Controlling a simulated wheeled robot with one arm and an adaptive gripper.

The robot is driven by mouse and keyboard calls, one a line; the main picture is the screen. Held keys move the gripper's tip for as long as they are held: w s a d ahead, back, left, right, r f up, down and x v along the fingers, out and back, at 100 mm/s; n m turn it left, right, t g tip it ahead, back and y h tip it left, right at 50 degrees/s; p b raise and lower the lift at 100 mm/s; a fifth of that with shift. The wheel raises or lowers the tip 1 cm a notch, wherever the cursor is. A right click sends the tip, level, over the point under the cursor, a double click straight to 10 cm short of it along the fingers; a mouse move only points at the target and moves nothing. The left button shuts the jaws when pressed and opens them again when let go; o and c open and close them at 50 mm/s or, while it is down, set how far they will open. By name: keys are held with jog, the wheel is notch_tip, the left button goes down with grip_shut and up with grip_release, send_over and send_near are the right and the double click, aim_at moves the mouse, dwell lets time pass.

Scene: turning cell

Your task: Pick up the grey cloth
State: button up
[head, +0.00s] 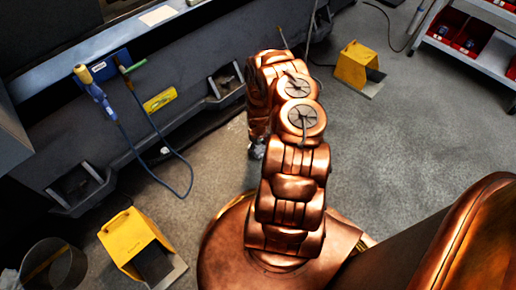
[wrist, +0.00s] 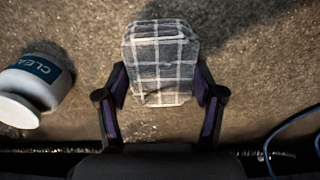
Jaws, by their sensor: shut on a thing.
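The grey cloth (wrist: 160,62) is a folded, checked bundle with pale lines, in the upper middle of the wrist view. My gripper (wrist: 161,88) has its two dark fingers on either side of the cloth, shut on it. The floor shows beyond the cloth, with a dark shadow at its upper right. In the head view my arm hides most of the gripper, and I cannot make out the cloth clearly there.
A white tub (wrist: 37,82) with a "CLEA" label lies left of the cloth. A blue hose (head: 165,180) hangs from the machine front. Yellow pedals (head: 130,240) and (head: 353,64) stand on the floor. A shelf cart (head: 487,50) stands at upper right. Open floor lies right of my arm.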

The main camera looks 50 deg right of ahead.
jog(key=s+p, duration=0.1)
jog(key=s, duration=0.4)
jog(key=s+d+r+p, duration=0.1)
jog(key=s+p, duration=0.1)
jog(key=s, duration=0.3)
jog(key=s+d+r+p, duration=0.1)
jog(key=s+p, duration=0.1)
jog(key=s, duration=0.4)
jog(key=shift+r, duration=0.1)
